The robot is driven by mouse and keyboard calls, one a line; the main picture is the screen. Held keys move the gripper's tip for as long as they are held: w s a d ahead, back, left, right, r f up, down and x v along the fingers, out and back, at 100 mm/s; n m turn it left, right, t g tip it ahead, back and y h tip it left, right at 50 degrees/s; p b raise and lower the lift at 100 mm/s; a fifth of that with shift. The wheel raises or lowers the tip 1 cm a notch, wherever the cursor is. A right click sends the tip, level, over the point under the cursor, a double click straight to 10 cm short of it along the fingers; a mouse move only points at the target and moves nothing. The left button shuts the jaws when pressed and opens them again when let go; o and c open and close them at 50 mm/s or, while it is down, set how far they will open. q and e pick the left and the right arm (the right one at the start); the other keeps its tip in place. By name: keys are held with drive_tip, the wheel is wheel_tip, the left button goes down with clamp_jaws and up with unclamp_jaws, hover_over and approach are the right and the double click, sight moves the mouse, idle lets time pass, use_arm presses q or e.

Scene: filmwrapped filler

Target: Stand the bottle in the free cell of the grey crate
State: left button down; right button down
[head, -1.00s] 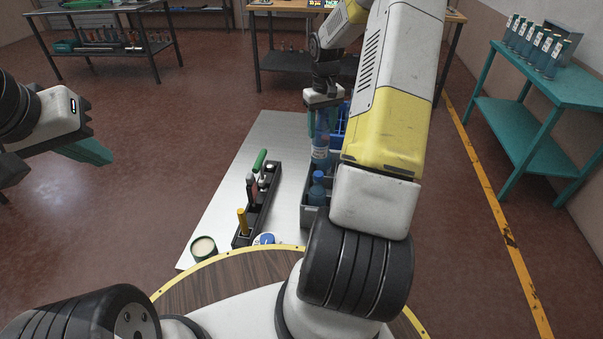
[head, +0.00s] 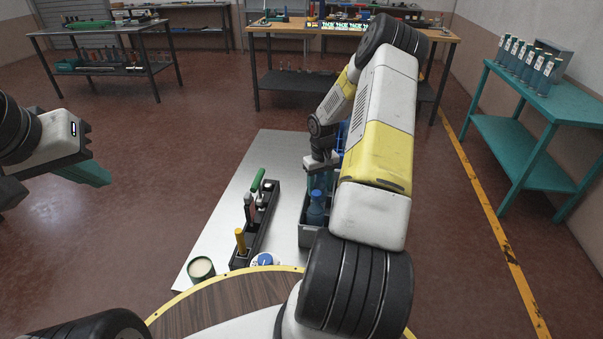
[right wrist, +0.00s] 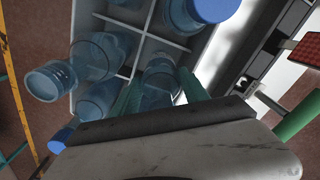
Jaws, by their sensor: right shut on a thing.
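The grey crate (head: 306,236) stands on a pale board, mostly hidden behind my right arm in the head view. In the right wrist view its pale dividers (right wrist: 125,72) cross between cells, and several blue bottles stand in it, one with a blue cap (right wrist: 213,8). In the head view a blue bottle (head: 316,209) stands in the near end. My right gripper (head: 320,164) points down over the crate, shut on a translucent blue bottle (right wrist: 160,78) between its teal fingers. That bottle's base is hidden. My left gripper (head: 92,174) hangs far left, away from the crate; its finger gap is unclear.
A black tool holder (head: 262,225) with upright tools stands left of the crate. A round tin (head: 201,268) and a blue-and-white round item (head: 264,260) sit near the board's front. A teal table (head: 555,100) with bottles is at right. The board's left is bare.

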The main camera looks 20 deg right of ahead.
drive_tip(key=shift+f, duration=0.8)
drive_tip(key=c, duration=0.8)
unclamp_jaws()
drive_tip(key=shift+c, duration=0.2)
